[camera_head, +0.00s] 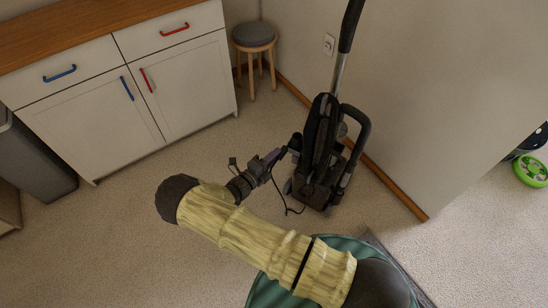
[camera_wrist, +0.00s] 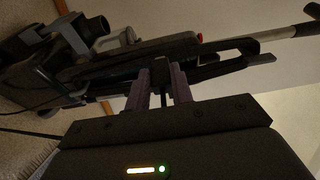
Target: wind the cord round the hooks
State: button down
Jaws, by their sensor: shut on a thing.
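A black upright vacuum cleaner (camera_head: 318,150) stands by the wall corner, its long handle leaning up to the right. Its body fills the upper part of the wrist view (camera_wrist: 150,48), lying sideways there. My gripper (camera_head: 278,155) is at the left side of the vacuum's body. In the wrist view its purple fingers (camera_wrist: 161,82) are shut on a dark piece that looks like part of the cord. A thin black cord (camera_head: 286,207) hangs below my gripper and loops toward the vacuum's base. It also shows at the lower left of the wrist view (camera_wrist: 30,133). The hooks cannot be made out clearly.
A white cabinet (camera_head: 95,110) with a wooden top stands at left, near a grey bin (camera_head: 38,160). A round stool (camera_head: 254,38) is in the back corner. The wall (camera_head: 440,110) is close behind the vacuum. Carpet (camera_head: 110,225) is clear at front left.

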notch_tip(320, 180, up, 29)
jog(key=p, duration=1.8)
jog(key=s+d+f+p, duration=0.1)
jog(key=s+d+p, duration=0.6)
jog(key=d, duration=0.7)
jog(key=shift+s+d+p, duration=0.3)
jog(key=shift+s+d, duration=0.05)
jog(key=shift+s, duration=0.5)
jog(key=w+r+n+t+y, duration=0.3)
jog(key=w+n+y, duration=0.5)
jog(key=y, duration=0.4)
jog(key=shift+w+d+r+t, duration=0.4)
jog(key=shift+w+t, duration=0.05)
jog(key=shift+t, duration=0.35)
